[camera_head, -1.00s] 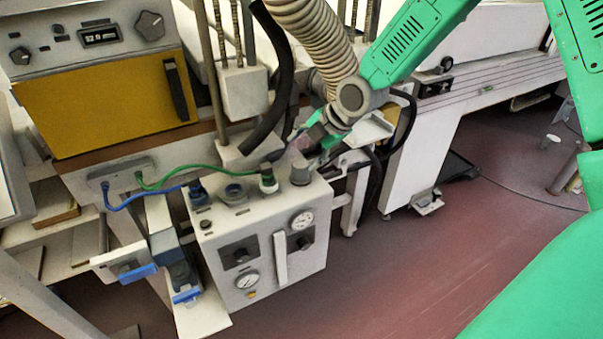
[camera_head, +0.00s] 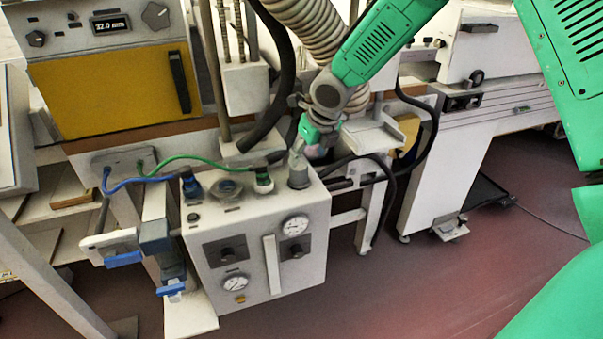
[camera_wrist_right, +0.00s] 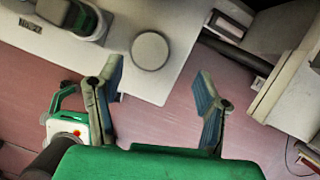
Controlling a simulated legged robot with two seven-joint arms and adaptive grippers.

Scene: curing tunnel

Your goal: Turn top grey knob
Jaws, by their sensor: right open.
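The top grey knob (camera_head: 298,174) is a short grey cylinder standing on the back right of the white control box's (camera_head: 225,214) top. In the right wrist view the knob (camera_wrist_right: 150,51) shows from above as a round grey disc. My right gripper (camera_head: 302,150) is just above the knob, partly covering its top in the head view. In the right wrist view my right gripper (camera_wrist_right: 158,72) is open, its two fingers apart, with nothing between the pads. The knob lies beyond the fingertips, nearer the left finger.
A green-capped fitting (camera_head: 263,180) and a blue plug (camera_head: 192,186) with hoses stand left of the knob. A black hose (camera_head: 274,90) and a ribbed duct (camera_head: 305,25) hang close to my right arm.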

